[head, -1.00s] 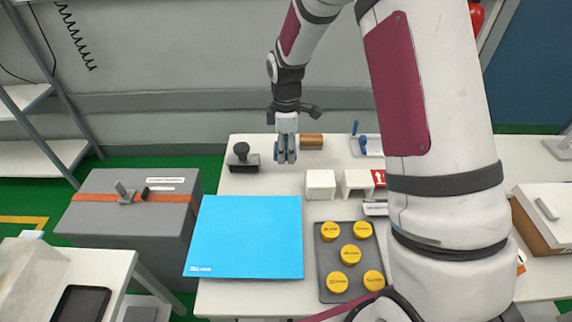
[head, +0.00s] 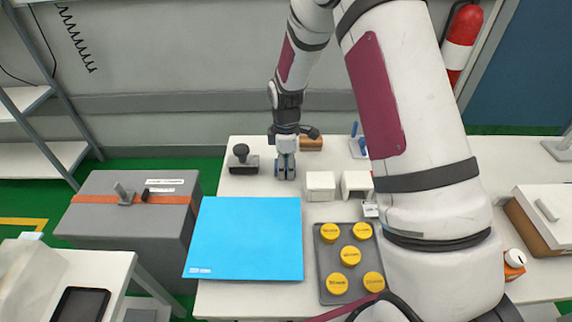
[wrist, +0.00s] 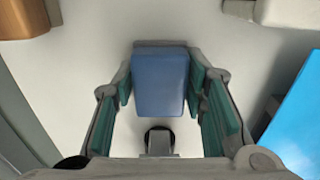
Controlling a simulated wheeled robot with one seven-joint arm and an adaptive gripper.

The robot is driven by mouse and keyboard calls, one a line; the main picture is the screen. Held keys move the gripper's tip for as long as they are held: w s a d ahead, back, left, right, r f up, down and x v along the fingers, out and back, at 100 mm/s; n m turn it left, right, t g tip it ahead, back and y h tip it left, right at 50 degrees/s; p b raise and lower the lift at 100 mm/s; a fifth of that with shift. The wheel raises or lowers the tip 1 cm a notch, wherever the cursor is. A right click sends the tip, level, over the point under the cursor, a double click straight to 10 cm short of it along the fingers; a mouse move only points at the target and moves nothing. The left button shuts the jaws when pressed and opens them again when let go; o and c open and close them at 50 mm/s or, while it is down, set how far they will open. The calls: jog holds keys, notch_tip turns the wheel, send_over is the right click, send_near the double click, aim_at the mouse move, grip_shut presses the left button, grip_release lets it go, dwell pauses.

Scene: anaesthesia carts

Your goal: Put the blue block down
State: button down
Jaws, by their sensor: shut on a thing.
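The blue block (wrist: 160,84) sits between the two teal-padded fingers of my gripper (wrist: 162,100) in the wrist view, with a finger on each side. My gripper is shut on it. In the head view my gripper (head: 285,172) points down over the white table (head: 250,185), behind the blue mat (head: 245,240) and right of a black-knobbed tool (head: 241,158). The block is mostly hidden by the fingers there. I cannot tell whether its underside touches the table.
A brown block (head: 311,143) lies behind my gripper to the right. White blocks (head: 320,185) stand to its right and nearer. A grey tray (head: 326,285) with several yellow discs is right of the mat. Bare table lies between gripper and mat.

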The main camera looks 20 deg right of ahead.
jog(key=shift+f, duration=0.3)
jog(key=c, duration=1)
grip_release()
jog(key=shift+s+f, duration=0.1)
jog(key=shift+f, duration=0.05)
